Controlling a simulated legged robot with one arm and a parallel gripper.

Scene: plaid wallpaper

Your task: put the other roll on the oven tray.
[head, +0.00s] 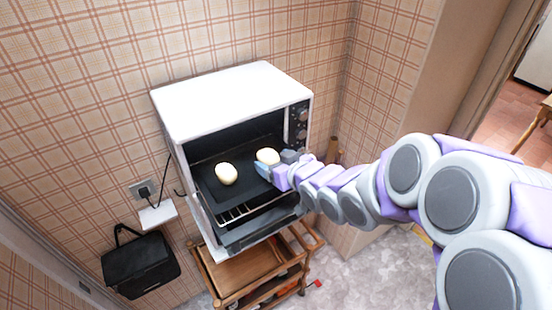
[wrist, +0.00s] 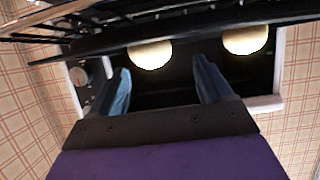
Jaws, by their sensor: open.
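Two pale round rolls rest on the black oven tray (head: 246,192) inside the open white oven (head: 225,105). The left roll (head: 226,174) stands clear of my gripper; the right roll (head: 267,156) is close to my fingertips. My gripper (head: 276,164) reaches in at the oven's front right and is open, with nothing held. In the wrist view, the right roll (wrist: 150,54) lies just beyond the gap between my spread fingers (wrist: 163,80), apart from them as far as I can tell. The left roll (wrist: 245,39) is farther to the right there.
The lowered oven door (head: 255,232) and a wire rack (head: 237,213) lie below the tray. The knob panel (head: 300,127) is right of the opening. A wooden cart (head: 245,281) is beneath the oven. A black bag (head: 141,264) hangs at left.

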